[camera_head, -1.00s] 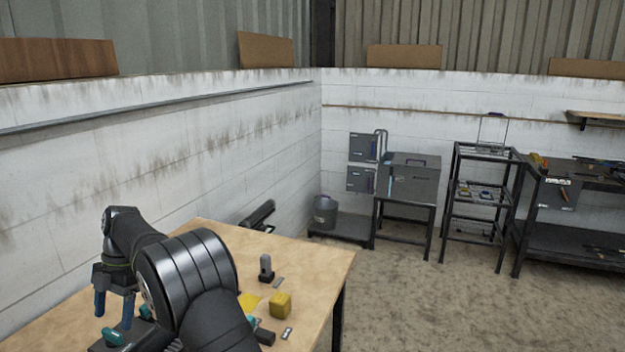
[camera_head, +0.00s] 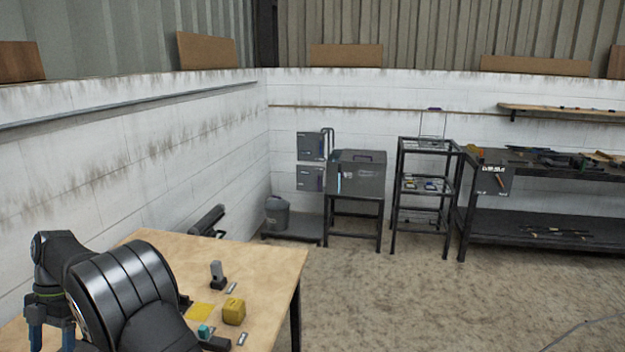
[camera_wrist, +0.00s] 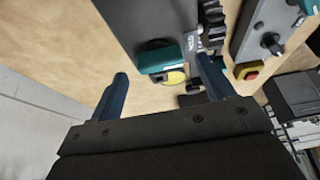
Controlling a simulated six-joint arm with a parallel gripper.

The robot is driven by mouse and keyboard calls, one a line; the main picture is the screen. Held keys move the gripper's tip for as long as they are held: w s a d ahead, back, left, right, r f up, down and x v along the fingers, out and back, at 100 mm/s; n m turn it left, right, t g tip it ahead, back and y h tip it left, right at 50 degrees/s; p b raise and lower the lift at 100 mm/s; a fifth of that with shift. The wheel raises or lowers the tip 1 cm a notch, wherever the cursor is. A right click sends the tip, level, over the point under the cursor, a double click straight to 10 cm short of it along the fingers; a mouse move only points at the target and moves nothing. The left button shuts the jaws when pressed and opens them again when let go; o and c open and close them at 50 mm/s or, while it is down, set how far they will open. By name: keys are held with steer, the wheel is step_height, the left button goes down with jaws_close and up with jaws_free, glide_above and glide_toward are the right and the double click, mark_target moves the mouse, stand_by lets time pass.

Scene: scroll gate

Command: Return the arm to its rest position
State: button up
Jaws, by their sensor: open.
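My gripper (camera_head: 51,338) is at the lower left of the head view, beside the bulky black joint of my arm, with its blue fingers pointing down. In the wrist view my gripper (camera_wrist: 163,90) has its two blue fingers wide apart, with nothing held between them. Beyond the fingers lies a grey device (camera_wrist: 150,25) with a teal part (camera_wrist: 158,58) and a dark toothed piece. I cannot tell whether the fingertips touch anything.
The wooden table (camera_head: 270,262) carries a yellow block (camera_head: 234,311), a yellow patch (camera_head: 200,311) and a dark upright piece (camera_head: 217,274). A white wall (camera_head: 120,160) runs along the left. Shelves (camera_head: 425,185) and a workbench (camera_head: 540,165) stand at the back. The floor (camera_head: 400,300) on the right is open.

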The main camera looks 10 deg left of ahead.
steer(key=v, duration=1.5)
steer(key=x, duration=1.7)
steer(key=shift+s+d+f, duration=0.1)
steer(key=shift+d+m+y, duration=0.1)
steer(key=shift+m+y, duration=0.2)
steer(key=shift+m, duration=0.6)
steer(key=m+y, duration=0.1)
steer(key=m, duration=0.1)
steer(key=m+y, duration=0.1)
steer(key=m, duration=0.2)
steer(key=shift+s+m+t, duration=0.1)
steer(key=shift+m+t, duration=0.2)
steer(key=m+t+y, duration=0.1)
steer(key=m, duration=0.3)
steer(key=shift+s+d, duration=0.1)
steer(key=shift+d, duration=0.05)
steer(key=shift+m+t+y, duration=0.4)
steer(key=shift+m+t, duration=0.4)
steer(key=shift+m, duration=1.2)
steer(key=shift+o, duration=0.4)
